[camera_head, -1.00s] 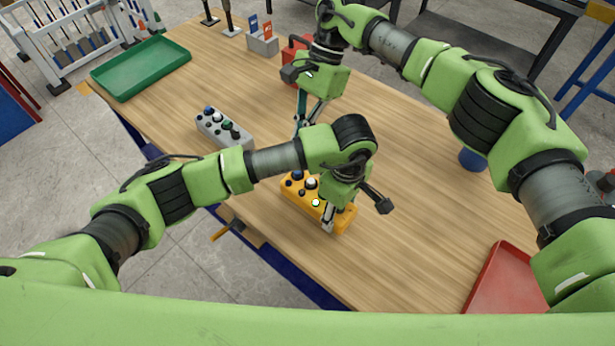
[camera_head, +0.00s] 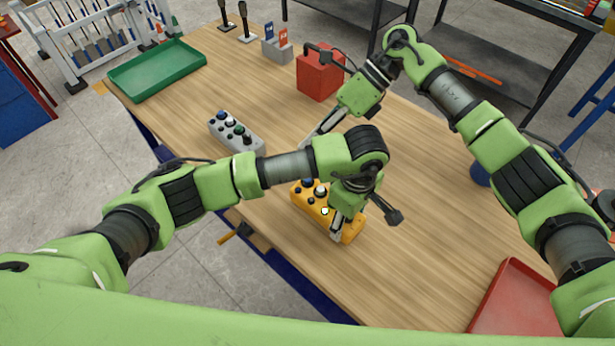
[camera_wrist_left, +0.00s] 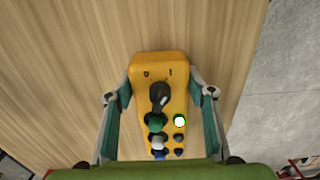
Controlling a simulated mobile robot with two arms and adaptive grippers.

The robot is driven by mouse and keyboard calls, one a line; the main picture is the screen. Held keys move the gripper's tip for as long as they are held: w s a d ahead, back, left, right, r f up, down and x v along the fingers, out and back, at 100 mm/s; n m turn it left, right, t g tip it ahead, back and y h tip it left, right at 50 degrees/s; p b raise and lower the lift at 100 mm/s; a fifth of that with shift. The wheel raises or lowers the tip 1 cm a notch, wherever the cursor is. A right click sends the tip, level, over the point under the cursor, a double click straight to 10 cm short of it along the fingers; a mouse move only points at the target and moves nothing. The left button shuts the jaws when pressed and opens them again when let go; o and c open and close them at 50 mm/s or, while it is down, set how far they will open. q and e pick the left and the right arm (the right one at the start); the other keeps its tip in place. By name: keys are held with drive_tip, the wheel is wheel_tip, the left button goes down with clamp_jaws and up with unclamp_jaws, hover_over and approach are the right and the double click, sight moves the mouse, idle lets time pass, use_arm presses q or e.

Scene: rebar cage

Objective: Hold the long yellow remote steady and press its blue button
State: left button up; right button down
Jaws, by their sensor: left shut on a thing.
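The long yellow remote (camera_head: 312,205) lies on the wooden table under my left arm. Its dark blue button (camera_head: 307,183) is at the far end; in the left wrist view a blue button (camera_wrist_left: 160,154) shows partly at the bottom edge. My left gripper (camera_head: 338,230) is shut across the remote's near end; the left wrist view shows one finger along each side of the yellow body (camera_wrist_left: 160,72), near the black knob. My right gripper (camera_head: 308,142) hangs above the table beyond the remote, tilted, its fingers pointing down-left. Its tips are partly behind my left arm.
A grey remote (camera_head: 236,132) with several buttons lies left of the yellow one. A red tray (camera_head: 515,300) is at the near right.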

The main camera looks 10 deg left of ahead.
drive_tip(key=shift+f, duration=4.4)
drive_tip(key=shift+f, duration=0.15)
drive_tip(key=shift+f, duration=0.25)
drive_tip(key=shift+f, duration=0.9)
drive_tip(key=shift+r, duration=1.3)
drive_tip(key=shift+r, duration=2.5)
